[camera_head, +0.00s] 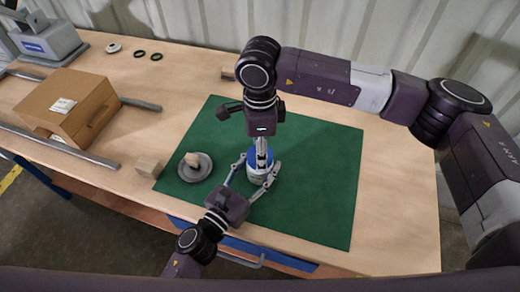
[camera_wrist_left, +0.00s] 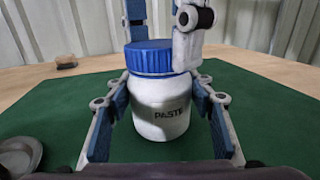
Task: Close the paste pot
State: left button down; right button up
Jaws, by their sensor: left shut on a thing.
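The paste pot is a white jar (camera_wrist_left: 160,105) marked PASTE, upright on the green mat (camera_head: 320,200). Its blue lid (camera_wrist_left: 147,58) sits level on top; I cannot tell how tight it is. In the head view the pot (camera_head: 262,184) is partly hidden by my grippers. My left gripper (camera_head: 254,179) is shut on the pot's body, one finger on each side. My right gripper (camera_head: 262,155) points down from above, its fingertips at the lid. One finger is beside the lid's right side, the other partly hidden behind it, so its grip is unclear.
A round grey dish (camera_head: 207,173) with a wooden piece (camera_head: 193,159) on it is left of the pot. A small wooden block (camera_head: 149,168) is at the mat's left edge. A cardboard box (camera_head: 68,103) stands between metal rails farther left. The mat's right side is clear.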

pick_arm(q)
jog(key=shift+f, duration=0.1)
pick_arm(e)
jog(key=shift+c, duration=0.7)
jog(key=o, duration=1.3)
jog(key=shift+o, duration=0.2)
jog(key=shift+r, duration=0.1)
notch_tip(320, 180, up, 12)
pick_arm(q)
jog(key=c, duration=0.9)
grip_release()
jog(key=shift+o, duration=0.2)
jog(key=shift+s, duration=0.1)
